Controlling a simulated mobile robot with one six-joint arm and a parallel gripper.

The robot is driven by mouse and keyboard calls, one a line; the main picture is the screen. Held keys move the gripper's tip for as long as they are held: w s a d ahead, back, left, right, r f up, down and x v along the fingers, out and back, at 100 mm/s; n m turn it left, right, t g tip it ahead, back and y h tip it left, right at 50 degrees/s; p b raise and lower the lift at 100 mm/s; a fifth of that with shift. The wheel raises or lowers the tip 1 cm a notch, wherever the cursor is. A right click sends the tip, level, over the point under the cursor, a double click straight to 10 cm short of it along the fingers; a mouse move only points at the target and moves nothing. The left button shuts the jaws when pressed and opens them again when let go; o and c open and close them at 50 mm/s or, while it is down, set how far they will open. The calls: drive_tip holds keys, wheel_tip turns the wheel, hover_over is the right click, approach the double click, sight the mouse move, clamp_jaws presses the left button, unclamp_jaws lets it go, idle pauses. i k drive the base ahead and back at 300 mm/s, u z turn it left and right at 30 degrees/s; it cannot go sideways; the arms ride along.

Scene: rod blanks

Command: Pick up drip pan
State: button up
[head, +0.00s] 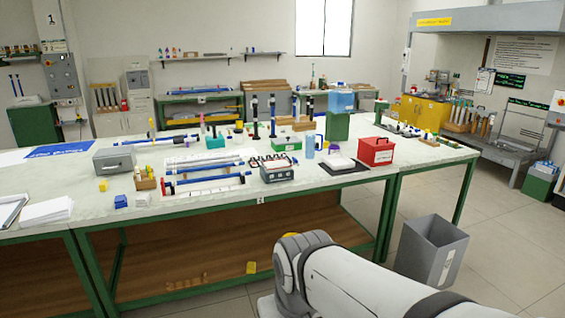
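I cannot tell for sure which thing is the drip pan. A flat black tray or mat (352,170) lies on the near right part of the long workbench (225,205), with white items on it. A shallow grey, flat object (10,211) lies at the bench's left end, cut by the picture edge. A grey metal box with a handle (114,160) stands on the left part of the bench. My arm's white links show at the bottom right. My gripper is out of view, so its state and anything in it are hidden.
A red box (376,151) stands right of the black tray. Racks, rods, a grey device (277,174) and small blocks crowd the bench middle. White papers (46,211) lie at the left. A grey bin (430,249) stands on the floor at the right, beside open floor.

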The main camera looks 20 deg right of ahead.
sight(338, 161)
drive_tip(key=z, duration=0.25)
drive_tip(key=i, duration=0.35)
drive_tip(key=z, duration=0.85)
drive_tip(key=i, duration=1.5)
drive_tip(key=z, duration=0.3)
drive_tip(key=i, duration=1.8)
drive_tip(key=u, duration=0.8)
drive_tip(key=k, duration=0.8)
drive_tip(key=u, duration=0.1)
drive_tip(key=i, duration=0.9)
drive_tip(key=z, duration=0.05)
